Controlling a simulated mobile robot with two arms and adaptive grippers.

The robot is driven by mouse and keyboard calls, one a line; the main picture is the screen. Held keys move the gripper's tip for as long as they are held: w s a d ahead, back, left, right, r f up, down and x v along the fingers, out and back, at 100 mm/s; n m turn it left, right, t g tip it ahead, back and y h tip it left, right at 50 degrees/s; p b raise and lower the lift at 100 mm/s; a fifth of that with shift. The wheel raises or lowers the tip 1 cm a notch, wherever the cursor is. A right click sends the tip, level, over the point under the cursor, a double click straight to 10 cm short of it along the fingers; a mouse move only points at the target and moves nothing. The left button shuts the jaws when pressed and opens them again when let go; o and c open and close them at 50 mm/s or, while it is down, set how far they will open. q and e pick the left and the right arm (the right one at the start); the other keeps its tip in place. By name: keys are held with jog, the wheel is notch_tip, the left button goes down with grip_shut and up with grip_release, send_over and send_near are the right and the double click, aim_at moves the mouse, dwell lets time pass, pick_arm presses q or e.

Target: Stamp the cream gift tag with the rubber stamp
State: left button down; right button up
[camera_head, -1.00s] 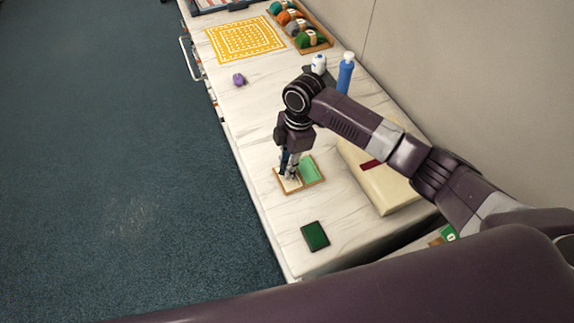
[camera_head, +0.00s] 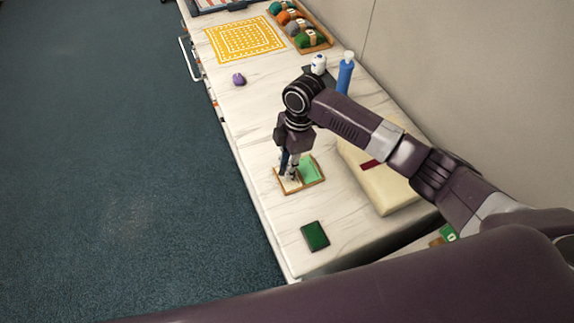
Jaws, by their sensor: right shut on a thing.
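My right gripper (camera_head: 290,171) points down over the left part of a small wooden tray (camera_head: 308,187) on the white marbled counter. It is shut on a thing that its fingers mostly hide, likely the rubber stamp. The tray has a cream piece (camera_head: 291,184), which looks like the gift tag, on its left side and a green piece (camera_head: 313,170) on its right. I cannot tell whether the held thing touches the cream piece. A dark green pad (camera_head: 315,236) lies on the counter nearer to me. My left gripper is not in view.
A cream box or cushion (camera_head: 385,190) with a dark red strip lies right of the tray, under my arm. A blue bottle (camera_head: 345,72), a white bottle (camera_head: 319,64), a purple object (camera_head: 239,79), a yellow patterned mat (camera_head: 244,38) and a tray of yarn (camera_head: 318,42) stand farther back.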

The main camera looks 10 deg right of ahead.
jog(key=shift+f, duration=0.4)
jog(key=shift+s+f, duration=0.1)
dwell(1.8)
notch_tip(320, 180, up, 7)
jog(key=p, duration=0.7)
dwell(1.0)
